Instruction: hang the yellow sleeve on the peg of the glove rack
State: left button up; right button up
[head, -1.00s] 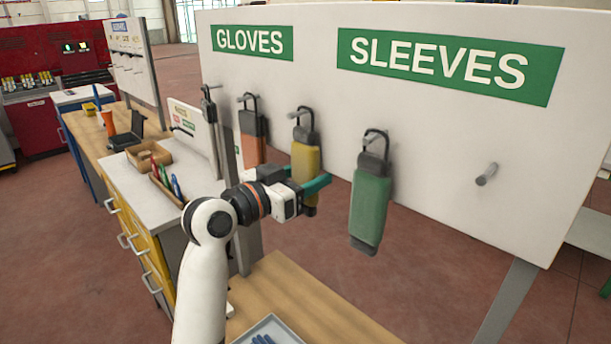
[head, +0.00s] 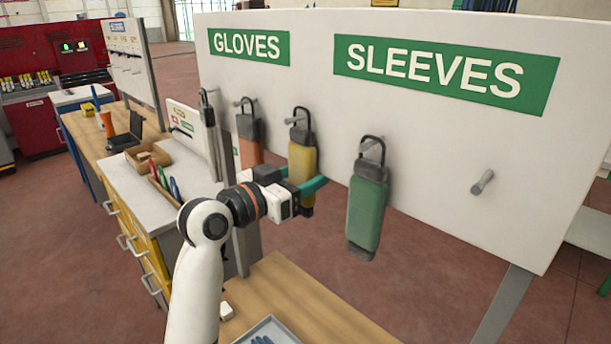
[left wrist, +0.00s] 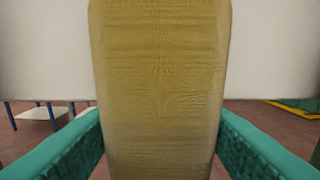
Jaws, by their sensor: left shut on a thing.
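The yellow sleeve (head: 302,162) hangs upright in front of the white glove rack (head: 430,130), with its dark loop at the top. A peg (head: 291,122) shows beside the loop; I cannot tell whether the loop is around it. My left gripper (head: 304,186) is shut on the lower part of the yellow sleeve, with teal fingers on both sides. In the left wrist view the yellow sleeve (left wrist: 160,80) fills the middle between the fingers and hides much of the board. My right gripper is not in view.
An orange sleeve (head: 249,150) hangs left of the yellow one and a green sleeve (head: 366,210) hangs to the right. A bare peg (head: 482,182) sticks out farther right. A wooden bench with a grey tray (head: 272,331) lies below; a drawer cabinet (head: 140,225) stands left.

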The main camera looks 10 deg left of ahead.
aim_at(297, 177)
pick_arm(q)
jog(key=shift+r+v, duration=0.15)
jog(key=shift+v, duration=0.85)
jog(key=shift+r+v, duration=0.15)
jog(key=shift+v, duration=0.9)
jog(key=shift+s+a+f, duration=0.15)
jog(key=shift+s+a, duration=0.1)
jog(key=shift+s, duration=0.2)
jog(key=shift+v, duration=1.15)
